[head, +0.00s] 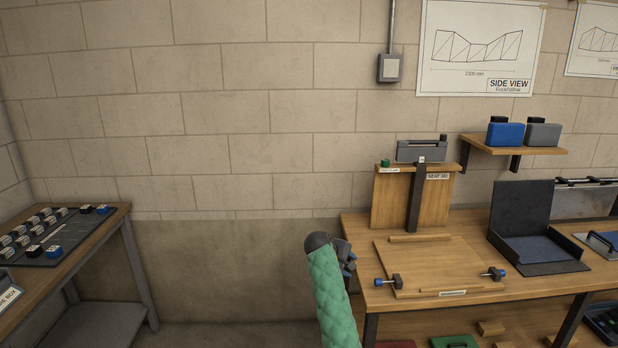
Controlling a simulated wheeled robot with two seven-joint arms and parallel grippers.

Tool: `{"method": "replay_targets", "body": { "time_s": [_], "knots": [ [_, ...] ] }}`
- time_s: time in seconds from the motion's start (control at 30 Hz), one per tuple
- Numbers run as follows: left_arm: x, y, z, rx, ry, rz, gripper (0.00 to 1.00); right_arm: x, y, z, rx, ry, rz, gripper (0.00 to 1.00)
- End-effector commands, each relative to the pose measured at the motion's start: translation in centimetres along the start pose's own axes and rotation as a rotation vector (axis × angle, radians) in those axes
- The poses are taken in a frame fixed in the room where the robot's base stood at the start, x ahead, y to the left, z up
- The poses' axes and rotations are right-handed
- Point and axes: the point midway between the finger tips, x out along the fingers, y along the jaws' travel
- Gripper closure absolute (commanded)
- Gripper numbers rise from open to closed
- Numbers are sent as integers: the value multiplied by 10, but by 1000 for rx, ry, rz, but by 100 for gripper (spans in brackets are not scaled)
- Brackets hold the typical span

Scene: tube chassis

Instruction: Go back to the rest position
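No held object shows.
A wooden workbench (407,323) on the right bears a board with clamps (430,262), an open dark box (540,252) and an upright wooden stand (390,203). A side table (84,255) with a tray of small blocks (50,240) stands left. The floor between is clear.

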Motion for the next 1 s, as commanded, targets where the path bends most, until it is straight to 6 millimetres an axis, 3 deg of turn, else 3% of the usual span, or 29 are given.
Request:
{"method": "replay_targets", "body": {
  "time_s": [0.3,0.47,0.67,0.77,1.0],
  "knots": [
    [0,0,0,1,1,-1,64,-39,35,-31,469,305,-18,54],
    [0,-1,-1,1,2,-2,64,-44,30,-34,661,432,-72,54],
    [0,-2,-1,2,2,-3,64,-30,-12,-27,840,538,-181,54],
    [-1,-2,-1,3,2,-3,64,-19,-43,-20,903,568,-239,54],
    [-1,-2,-1,3,2,-3,64,16,-145,12,991,590,-380,54]
  ]
}}
